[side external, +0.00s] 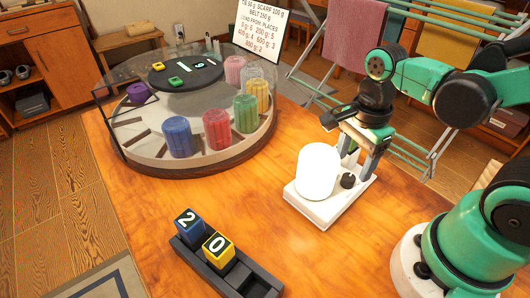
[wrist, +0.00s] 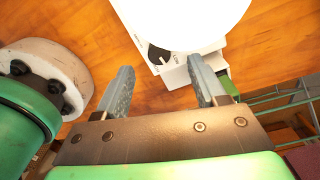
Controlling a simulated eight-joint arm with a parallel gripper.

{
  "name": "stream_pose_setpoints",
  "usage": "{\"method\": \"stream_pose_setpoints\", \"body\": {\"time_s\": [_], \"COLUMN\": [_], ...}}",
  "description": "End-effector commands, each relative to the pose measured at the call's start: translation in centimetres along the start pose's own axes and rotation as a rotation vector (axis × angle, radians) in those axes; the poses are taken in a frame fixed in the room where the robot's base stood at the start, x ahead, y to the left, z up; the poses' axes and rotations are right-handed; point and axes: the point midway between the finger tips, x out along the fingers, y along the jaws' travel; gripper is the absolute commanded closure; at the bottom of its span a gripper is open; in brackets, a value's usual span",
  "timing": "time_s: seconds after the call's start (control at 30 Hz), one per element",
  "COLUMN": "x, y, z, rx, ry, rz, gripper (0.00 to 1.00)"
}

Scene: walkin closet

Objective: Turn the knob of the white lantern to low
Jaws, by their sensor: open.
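The white lantern (side external: 317,172) stands on the table, its cylinder glowing bright white on a flat white base (side external: 312,208). Its dark knob (side external: 348,181) sits on the base to the right of the cylinder. In the wrist view, the knob (wrist: 158,54) has a light pointer mark and lies beyond the fingertips, between their lines. The lantern (wrist: 185,12) is cut off at the top there. My gripper (side external: 357,167) points down over the knob side of the base. It is open and empty; in the wrist view, the gripper (wrist: 160,65) shows its two grey fingers wide apart. I cannot tell whether either finger touches the base.
A round glass-walled carousel (side external: 190,160) with coloured jars stands at the back left. A dark tray (side external: 222,272) holding number blocks 2 and 0 lies at the front. A printed sign (side external: 262,25) and a drying rack with towels (side external: 354,35) stand behind.

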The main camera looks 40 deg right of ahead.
Motion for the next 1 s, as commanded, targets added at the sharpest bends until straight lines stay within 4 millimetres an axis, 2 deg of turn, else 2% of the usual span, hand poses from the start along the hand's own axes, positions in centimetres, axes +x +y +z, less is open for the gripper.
{"method": "stream_pose_setpoints", "body": {"time_s": [0.2,0.4,0.83,1.0], "x": [2.1,3.4,3.8,3.8], "y": [-0.1,0.0,0.1,0.1], "z": [0.0,0.0,0.0,0.0], "rx": [-0.001,-0.001,-0.002,-0.002], "ry": [0.000,0.000,0.000,0.000], "rz": [-0.001,-0.002,-0.002,-0.002], "gripper": [0.36,0.36,0.36,0.84]}}
